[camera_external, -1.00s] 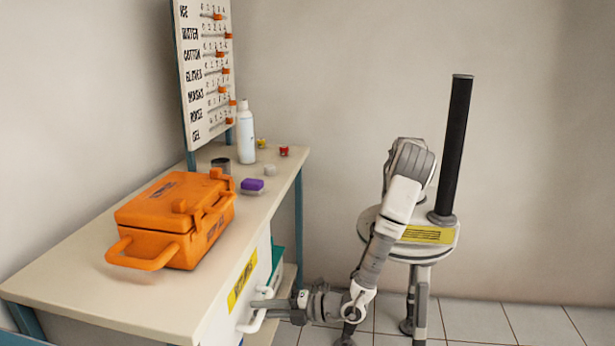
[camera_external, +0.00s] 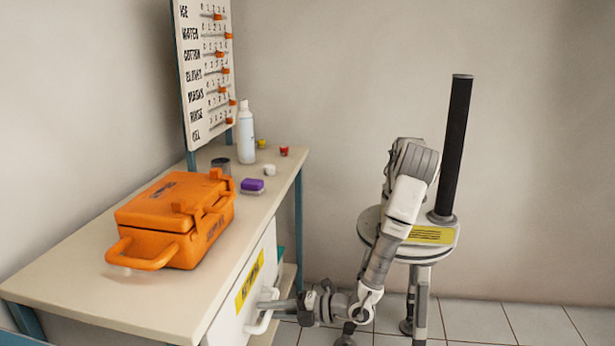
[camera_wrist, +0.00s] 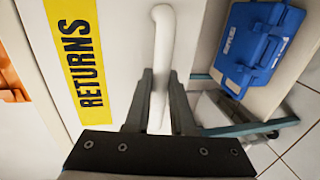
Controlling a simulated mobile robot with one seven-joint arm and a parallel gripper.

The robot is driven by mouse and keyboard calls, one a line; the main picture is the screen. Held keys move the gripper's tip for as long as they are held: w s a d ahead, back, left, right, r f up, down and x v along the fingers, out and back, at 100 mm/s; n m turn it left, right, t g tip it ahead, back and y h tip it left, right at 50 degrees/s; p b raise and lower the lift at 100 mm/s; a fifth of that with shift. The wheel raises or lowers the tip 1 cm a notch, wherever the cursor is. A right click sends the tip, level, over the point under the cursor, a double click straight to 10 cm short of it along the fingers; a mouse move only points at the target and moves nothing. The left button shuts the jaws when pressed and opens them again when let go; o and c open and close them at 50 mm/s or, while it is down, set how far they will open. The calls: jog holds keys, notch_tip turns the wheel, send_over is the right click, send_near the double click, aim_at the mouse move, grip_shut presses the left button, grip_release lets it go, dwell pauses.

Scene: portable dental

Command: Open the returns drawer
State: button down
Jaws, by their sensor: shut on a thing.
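The returns drawer has a white front (camera_external: 267,258) with a yellow label (camera_external: 249,282) under the right edge of the counter. In the wrist view the label (camera_wrist: 78,52) reads RETURNS. The drawer's front stands out slightly past the counter edge; its inside is hidden. Its white bar handle (camera_external: 259,325) also shows in the wrist view (camera_wrist: 163,48), running between my fingers. My gripper (camera_external: 270,305) is shut on this handle, with one finger on each side of it in the wrist view (camera_wrist: 160,88).
A blue case (camera_wrist: 255,45) sits on a lower shelf beside the drawer. The tiled floor (camera_external: 480,322) at right looks clear.

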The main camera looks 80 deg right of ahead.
jog(key=f+v, duration=0.2)
jog(key=v, duration=1)
jog(key=shift+s+f+b, duration=0.25)
jog(key=shift+s+b, duration=0.1)
jog(key=shift+s, duration=0.2)
jog(key=c, duration=0.8)
grip_release()
jog(key=shift+o, duration=0.2)
jog(key=s+r+p, duration=0.3)
jog(key=s+r, duration=0.2)
jog(key=r, duration=0.3)
jog(key=shift+w, duration=0.1)
